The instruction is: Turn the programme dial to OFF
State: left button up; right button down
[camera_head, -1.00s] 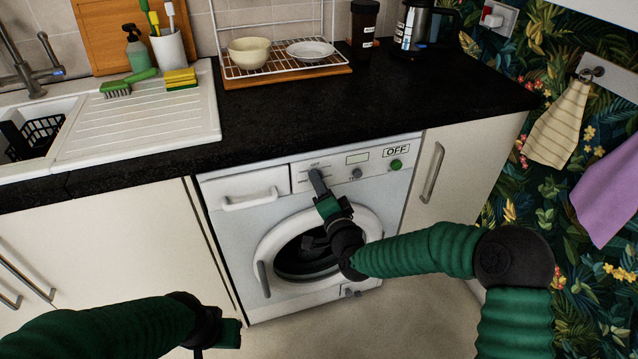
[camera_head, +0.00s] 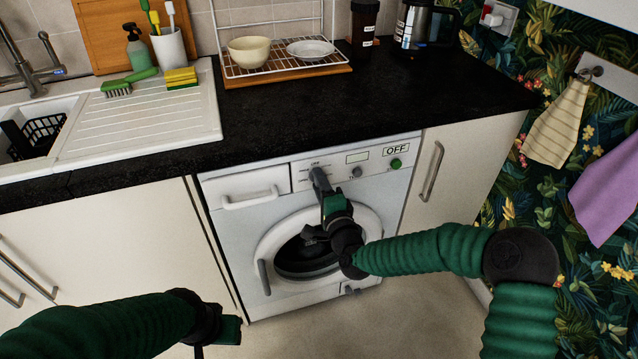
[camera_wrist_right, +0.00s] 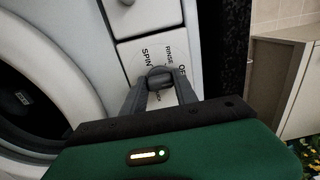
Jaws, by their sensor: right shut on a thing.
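The programme dial (camera_wrist_right: 158,74) is a small grey knob on the white control panel of the washing machine (camera_head: 228,259). Printed words including SPIN and RINSE surround it, with an O at the edge of a partly hidden label. My right gripper (camera_head: 318,176) reaches up to the panel. In the right wrist view its two grey fingers (camera_wrist_right: 159,80) are shut on the dial from both sides. The dial's pointer is hidden or too small to read. My left gripper (camera_head: 232,330) is low at the left, away from the machine, its fingers not clear.
A boxed OFF label (camera_head: 396,150), a green button (camera_head: 396,164) and a smaller grey knob (camera_head: 356,172) are right of the dial. The dark worktop (camera_head: 300,115) overhangs the machine. The round door (camera_head: 262,240) lies below my right gripper.

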jog(key=shift+s+f, duration=0.1)
jog(key=shift+f, duration=0.35)
jog(key=c, duration=1.3)
grip_release()
jog(key=shift+o, duration=1.7)
jog(key=shift+d+r, duration=0.1)
jog(key=shift+r, duration=0.1)
jog(key=p+v, duration=0.3)
jog(key=v, duration=1.3)
jog(key=shift+s+d, duration=0.15)
jog(key=shift+s, duration=0.2)
